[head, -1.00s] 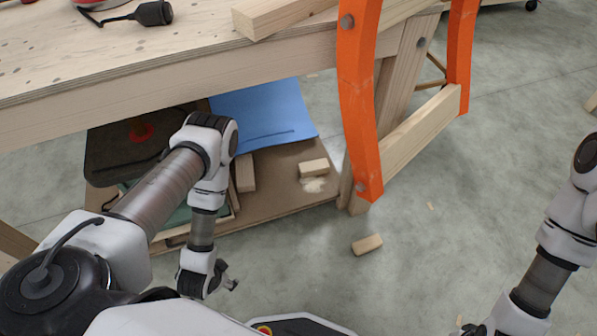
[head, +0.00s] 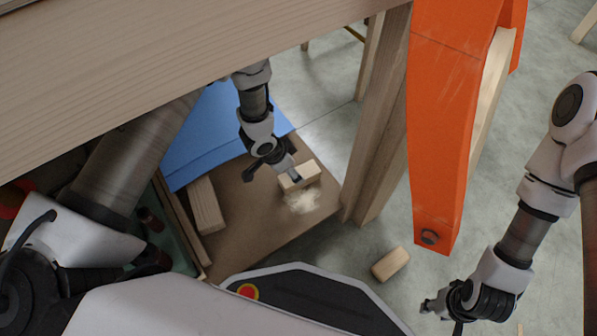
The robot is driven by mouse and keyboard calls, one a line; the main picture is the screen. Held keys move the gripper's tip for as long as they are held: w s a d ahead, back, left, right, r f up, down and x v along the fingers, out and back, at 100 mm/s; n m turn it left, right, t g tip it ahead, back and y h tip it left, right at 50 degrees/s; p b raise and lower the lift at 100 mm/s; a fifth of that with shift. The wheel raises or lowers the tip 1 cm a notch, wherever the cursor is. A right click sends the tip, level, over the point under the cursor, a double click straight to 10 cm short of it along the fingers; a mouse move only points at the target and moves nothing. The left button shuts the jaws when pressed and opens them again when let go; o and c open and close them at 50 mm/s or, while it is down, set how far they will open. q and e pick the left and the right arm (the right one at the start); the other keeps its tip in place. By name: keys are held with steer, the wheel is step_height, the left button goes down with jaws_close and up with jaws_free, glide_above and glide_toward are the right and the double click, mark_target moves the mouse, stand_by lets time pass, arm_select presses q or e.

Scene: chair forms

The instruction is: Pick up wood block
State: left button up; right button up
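A small pale wood block (head: 305,172) lies on the brown lower shelf (head: 262,232) under the workbench, by a pile of sawdust. My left gripper (head: 271,175) is over the shelf just left of this block, its fingers apart and nothing between them. One finger overlaps the block in the picture; I cannot tell if they touch. A second wood block (head: 391,264) lies on the concrete floor, right of the shelf. A longer block (head: 206,205) lies on the shelf further left. My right gripper (head: 441,316) is low at the right, open and empty, right of the floor block.
The workbench top (head: 150,60) overhangs my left arm. An orange leg brace (head: 440,130) and a wooden leg (head: 380,150) stand right of the shelf. A blue sheet (head: 215,135) lies at the shelf's back. The floor around the second block is clear.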

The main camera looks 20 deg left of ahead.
mark_target(300, 173)
arm_select(q)
steer(key=b+x, duration=0.2)
steer(key=x, duration=0.1)
steer(key=b+x, duration=0.2)
steer(key=shift+s+d+f, duration=0.15)
steer(key=shift+d+f, duration=0.15)
steer(key=shift+f, duration=0.05)
steer(key=shift+r, duration=0.15)
steer(key=c, duration=1.3)
steer(key=shift+r, duration=0.1)
